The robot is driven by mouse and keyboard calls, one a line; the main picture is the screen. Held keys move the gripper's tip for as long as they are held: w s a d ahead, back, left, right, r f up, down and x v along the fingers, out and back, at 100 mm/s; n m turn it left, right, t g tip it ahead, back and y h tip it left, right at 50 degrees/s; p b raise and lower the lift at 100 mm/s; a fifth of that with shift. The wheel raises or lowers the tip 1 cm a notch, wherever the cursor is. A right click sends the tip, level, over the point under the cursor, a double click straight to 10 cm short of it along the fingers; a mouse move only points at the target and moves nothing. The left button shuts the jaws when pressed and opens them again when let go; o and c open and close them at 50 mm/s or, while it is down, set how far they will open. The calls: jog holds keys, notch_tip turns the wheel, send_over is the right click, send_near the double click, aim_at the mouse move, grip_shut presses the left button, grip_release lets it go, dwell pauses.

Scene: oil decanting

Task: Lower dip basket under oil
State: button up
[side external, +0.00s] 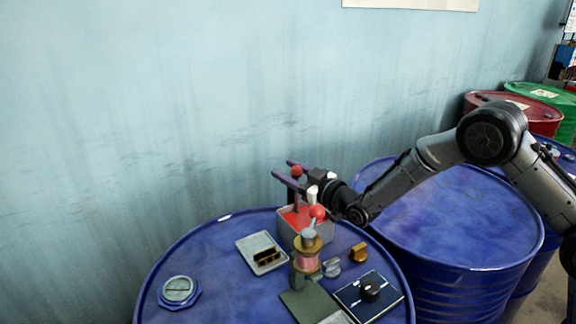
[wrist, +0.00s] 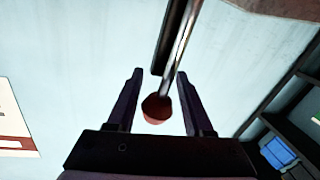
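A grey square tank (side external: 318,232) with red liquid (side external: 300,214) stands on the blue drum. A dark post rises at the tank. A red ball knob (side external: 297,171) is above the tank, between the fingers of my gripper (side external: 288,171). In the wrist view the red knob (wrist: 157,107), on a thin metal rod (wrist: 181,48), sits between the two spread fingers of my gripper (wrist: 160,75). A gap shows on each side of it, so the gripper looks open around the knob. I cannot make out the dip basket itself; the tank's inside is mostly hidden.
In front of the tank stands a device with a pink glass cylinder (side external: 307,262) and its own red ball knob (side external: 317,212). A grey tray (side external: 262,252), a dial panel (side external: 369,293) and a brass knob (side external: 358,252) are near.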

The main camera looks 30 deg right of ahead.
jog(key=shift+o, duration=0.8)
jog(key=shift+r, duration=0.3)
jog(key=shift+s, duration=0.1)
jog(key=s+d, duration=0.2)
jog(key=s, duration=1.1)
jog(key=shift+s+d, duration=0.15)
jog(key=shift+d, duration=0.2)
